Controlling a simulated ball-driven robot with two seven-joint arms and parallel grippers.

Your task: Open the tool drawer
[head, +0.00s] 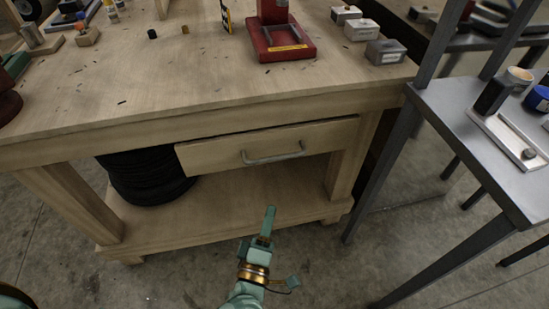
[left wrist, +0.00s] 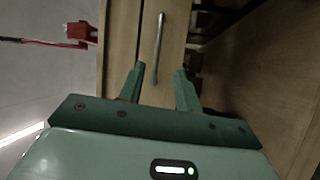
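The tool drawer (head: 215,152) is a pale wooden front under the workbench top, with a metal bar handle (head: 274,155). A thin dark line runs along its top edge; I cannot tell whether it stands slightly out. My left gripper (head: 268,225) is below and in front of the drawer, apart from the handle. In the left wrist view the two green fingers of the gripper (left wrist: 160,85) are spread with nothing held. The handle (left wrist: 158,45) appears upright there, ahead of and between the fingertips, on the drawer front (left wrist: 176,30). My right gripper is not in view.
The workbench (head: 150,85) carries a red tool stand (head: 285,48) and several small boxes (head: 362,30). Black tyres (head: 145,175) sit on the lower shelf (head: 235,190), left of the drawer. A grey metal table (head: 450,120) stands close on the right. Floor in front is clear.

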